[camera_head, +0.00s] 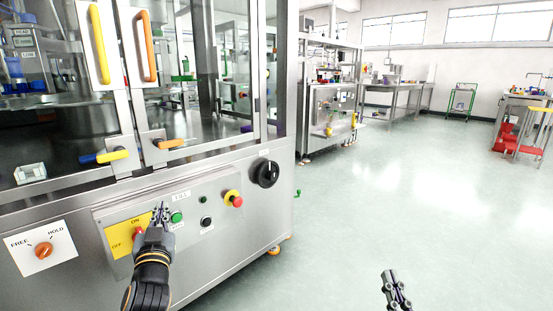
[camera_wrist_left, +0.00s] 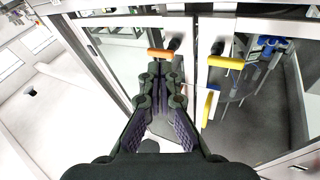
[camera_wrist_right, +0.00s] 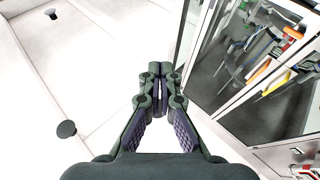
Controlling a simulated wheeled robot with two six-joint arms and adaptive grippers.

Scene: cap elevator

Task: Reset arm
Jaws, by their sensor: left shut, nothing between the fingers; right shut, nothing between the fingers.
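My left gripper (camera_head: 160,212) is in front of the machine's control panel in the head view, fingers pointing up, close to the green button (camera_head: 176,217). Whether it touches the panel I cannot tell. In the left wrist view its fingertips (camera_wrist_left: 161,70) are together with nothing between them. My right gripper (camera_head: 395,280) is at the lower right of the head view, over open floor and away from the machine. In the right wrist view its fingertips (camera_wrist_right: 160,72) are together and empty.
The machine (camera_head: 235,195) fills the left side, with yellow and orange door handles (camera_head: 147,45), a black rotary knob (camera_head: 265,173), a red stop button (camera_head: 236,201) and an orange FREE/HOLD knob (camera_head: 44,250). Open floor (camera_head: 400,190) lies to the right; benches stand farther back.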

